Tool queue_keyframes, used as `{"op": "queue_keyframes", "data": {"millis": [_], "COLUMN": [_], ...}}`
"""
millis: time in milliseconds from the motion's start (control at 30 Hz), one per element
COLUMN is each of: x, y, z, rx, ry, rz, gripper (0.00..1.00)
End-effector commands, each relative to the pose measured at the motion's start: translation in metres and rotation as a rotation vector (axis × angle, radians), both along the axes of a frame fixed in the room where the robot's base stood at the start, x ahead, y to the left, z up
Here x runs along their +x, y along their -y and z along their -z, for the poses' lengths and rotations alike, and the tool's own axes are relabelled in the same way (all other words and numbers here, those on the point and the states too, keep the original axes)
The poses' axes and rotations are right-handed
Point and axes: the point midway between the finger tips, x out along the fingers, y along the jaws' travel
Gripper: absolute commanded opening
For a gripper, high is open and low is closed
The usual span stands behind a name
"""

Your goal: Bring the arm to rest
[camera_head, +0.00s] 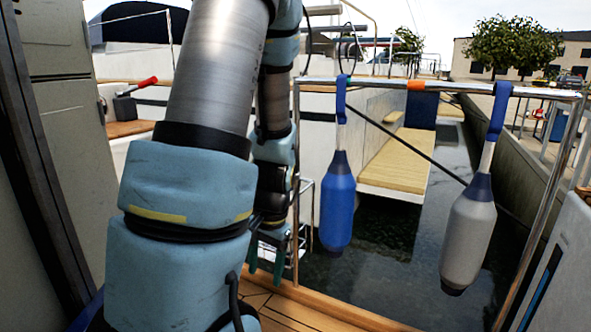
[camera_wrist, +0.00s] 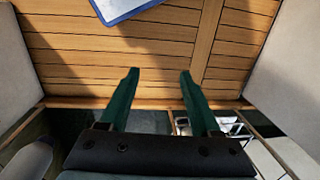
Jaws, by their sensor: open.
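My arm, in pale blue covers, rises through the left middle of the head view. My gripper (camera_head: 265,275) hangs low behind the forearm, near the rail and the wooden deck edge. In the wrist view my gripper (camera_wrist: 160,75) shows two green fingers spread apart, with nothing between them. Below them lies wooden planking (camera_wrist: 110,75). Part of the gripper is hidden by my arm in the head view.
A blue fender (camera_head: 337,205) and a grey fender (camera_head: 468,235) hang from a metal rail (camera_head: 450,87) over dark water. A blue-edged white board (camera_wrist: 125,8) lies on the planks. A red-handled lever (camera_head: 140,85) stands at left.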

Motion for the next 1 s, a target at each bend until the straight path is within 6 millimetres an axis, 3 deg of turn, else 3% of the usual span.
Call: {"op": "queue_keyframes", "data": {"millis": [100, 467, 767, 1000], "x": [-0.002, -0.011, -0.012, -0.011], "y": [0.001, -0.003, -0.002, -0.002], "z": [-0.025, -0.075, -0.130, -0.193], "rx": [-0.068, -0.161, -0.161, -0.161], "ry": [0.044, 0.144, 0.141, 0.141], "rz": [-0.129, -0.380, -0.380, -0.379], "gripper": [0.64, 0.64, 0.64, 0.64]}}
